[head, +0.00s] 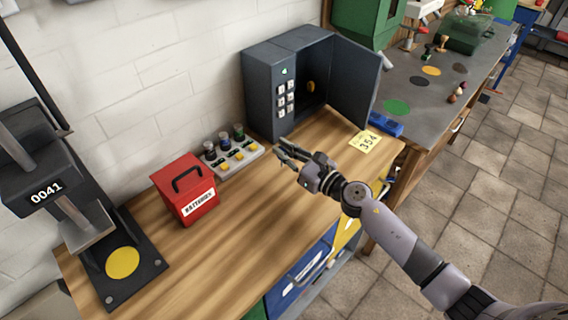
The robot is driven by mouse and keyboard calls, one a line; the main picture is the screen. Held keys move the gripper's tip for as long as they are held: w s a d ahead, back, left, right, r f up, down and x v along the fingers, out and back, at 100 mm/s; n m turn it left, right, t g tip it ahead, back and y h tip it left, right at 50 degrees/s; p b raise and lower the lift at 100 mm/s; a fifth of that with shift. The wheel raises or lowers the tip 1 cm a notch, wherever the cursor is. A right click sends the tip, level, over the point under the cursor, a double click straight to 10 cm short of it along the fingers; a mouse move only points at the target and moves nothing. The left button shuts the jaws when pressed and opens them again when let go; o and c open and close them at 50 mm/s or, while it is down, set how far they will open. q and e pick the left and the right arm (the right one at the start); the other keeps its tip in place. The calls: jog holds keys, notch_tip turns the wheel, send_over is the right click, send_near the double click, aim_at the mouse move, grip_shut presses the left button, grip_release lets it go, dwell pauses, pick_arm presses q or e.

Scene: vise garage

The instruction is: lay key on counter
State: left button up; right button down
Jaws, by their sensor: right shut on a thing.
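The wooden counter (240,237) runs along the white wall, with bare wood at its front and middle. My right gripper (284,152) is above the counter, in front of the open safe and to the right of the button panel. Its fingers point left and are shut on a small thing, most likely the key. The fingers hide it, so its shape cannot be made out. No key shows elsewhere on the counter. My left gripper is not in view.
A dark safe (270,97) stands at the back with its door (357,85) open; a round gold piece (310,87) shows inside. A red box (184,190), a button panel (240,160), a press marked 0041 (45,190) and a yellow note (366,141) occupy the counter.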

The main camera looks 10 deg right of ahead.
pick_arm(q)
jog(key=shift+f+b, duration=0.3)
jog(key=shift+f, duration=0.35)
pick_arm(e)
jog(key=shift+f, duration=1.3)
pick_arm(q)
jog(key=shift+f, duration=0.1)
pick_arm(e)
jog(key=shift+f, duration=0.1)
jog(key=shift+f, duration=0.15)
jog(key=c, duration=1.7)
grip_release()
